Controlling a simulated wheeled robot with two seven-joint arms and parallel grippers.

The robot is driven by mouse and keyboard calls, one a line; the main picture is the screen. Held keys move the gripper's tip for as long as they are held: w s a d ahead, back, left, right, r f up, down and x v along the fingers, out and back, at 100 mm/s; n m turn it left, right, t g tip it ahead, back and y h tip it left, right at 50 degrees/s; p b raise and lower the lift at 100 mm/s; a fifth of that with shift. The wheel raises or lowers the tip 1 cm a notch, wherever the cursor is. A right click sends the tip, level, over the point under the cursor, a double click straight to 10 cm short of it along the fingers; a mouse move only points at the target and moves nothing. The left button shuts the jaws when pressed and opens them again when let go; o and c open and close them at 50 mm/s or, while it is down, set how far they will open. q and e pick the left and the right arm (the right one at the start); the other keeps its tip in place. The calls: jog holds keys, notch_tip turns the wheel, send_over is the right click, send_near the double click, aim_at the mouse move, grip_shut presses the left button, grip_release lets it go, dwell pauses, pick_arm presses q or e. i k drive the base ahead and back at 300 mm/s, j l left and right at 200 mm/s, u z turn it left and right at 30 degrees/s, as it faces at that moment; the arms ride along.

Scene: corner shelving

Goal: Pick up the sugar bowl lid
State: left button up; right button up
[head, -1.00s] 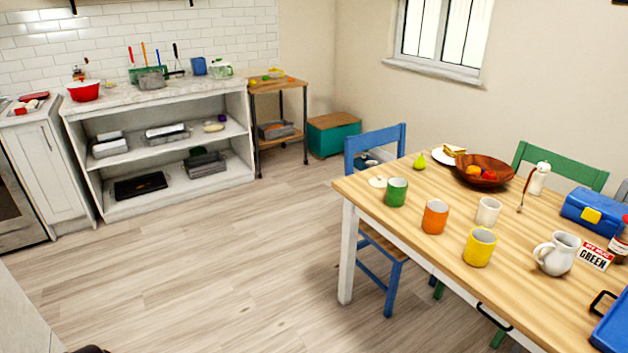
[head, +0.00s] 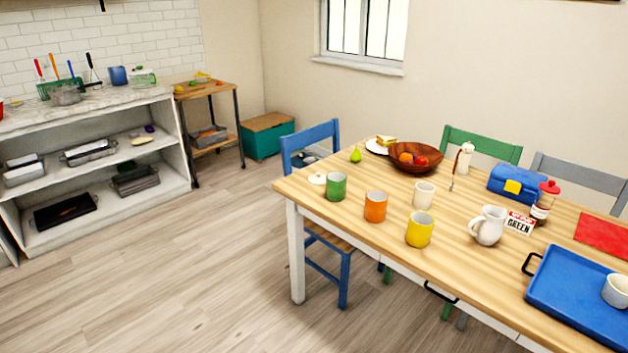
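A small flat cream disc with a slight bump on top, which looks like the sugar bowl lid (head: 317,179), lies on the wooden table (head: 470,262) near its left corner. It sits just left of a green mug (head: 336,187), and the mug may hide a little of its edge. No sugar bowl can be clearly made out. Neither of my grippers shows in the head view.
An orange mug (head: 375,206), yellow mug (head: 419,229), white cup (head: 424,195) and white pitcher (head: 488,226) stand on the table. A blue chair (head: 340,134) is at its left end. A blue tray (head: 580,295) lies right. Open floor (head: 190,270) extends left.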

aim_at(318, 178)
jog(key=z, duration=1.75)
jog(key=i+j+u, duration=0.15)
jog(key=j, duration=0.25)
jog(key=i+j+u, duration=0.1)
jog(key=j, duration=0.25)
jog(key=i+j+u, duration=0.25)
jog(key=i+j, duration=0.2)
jog(key=j, duration=0.25)
